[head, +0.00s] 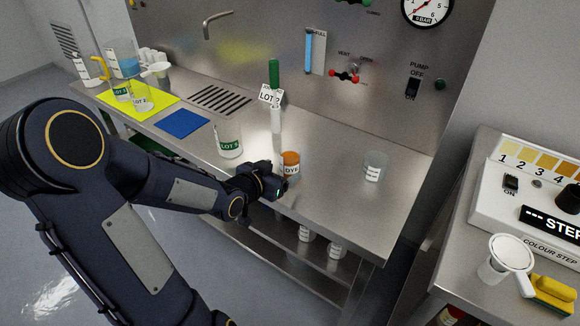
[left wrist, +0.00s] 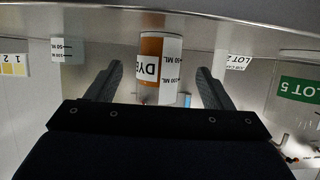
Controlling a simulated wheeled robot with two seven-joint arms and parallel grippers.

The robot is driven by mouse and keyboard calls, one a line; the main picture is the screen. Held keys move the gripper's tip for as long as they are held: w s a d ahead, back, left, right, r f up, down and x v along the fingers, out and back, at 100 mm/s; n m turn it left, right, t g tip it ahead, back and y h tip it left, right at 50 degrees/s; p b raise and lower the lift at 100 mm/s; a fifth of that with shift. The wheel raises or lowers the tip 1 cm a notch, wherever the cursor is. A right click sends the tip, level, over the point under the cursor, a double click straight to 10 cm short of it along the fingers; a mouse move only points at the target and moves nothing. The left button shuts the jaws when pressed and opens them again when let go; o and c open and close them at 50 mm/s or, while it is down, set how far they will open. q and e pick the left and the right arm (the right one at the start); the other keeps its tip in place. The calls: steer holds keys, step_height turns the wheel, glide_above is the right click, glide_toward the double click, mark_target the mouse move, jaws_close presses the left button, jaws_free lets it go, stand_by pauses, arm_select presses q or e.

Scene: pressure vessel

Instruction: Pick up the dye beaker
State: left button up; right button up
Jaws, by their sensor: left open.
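The dye beaker (head: 290,162) stands upright on the steel counter, with orange contents and a white label reading DYE. In the left wrist view the beaker (left wrist: 160,68) shows upside down, centred between the two open fingers (left wrist: 158,85). The fingers have a gap on each side of it, and nothing is gripped. I cannot tell how far the beaker reaches in between the fingertips. My right gripper is in neither view.
A LOT 5 beaker (head: 229,140) stands left of the dye beaker, and a clear beaker (head: 375,167) stands to its right. Blue (head: 182,124) and yellow mats lie farther left.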

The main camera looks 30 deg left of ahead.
mark_target(284, 167)
arm_select(q)
steer(key=x, duration=0.5)
steer(key=shift+w+r, duration=0.15)
steer(key=c, duration=1.1)
steer(key=shift+o, duration=0.2)
steer(key=shift+r, duration=0.15)
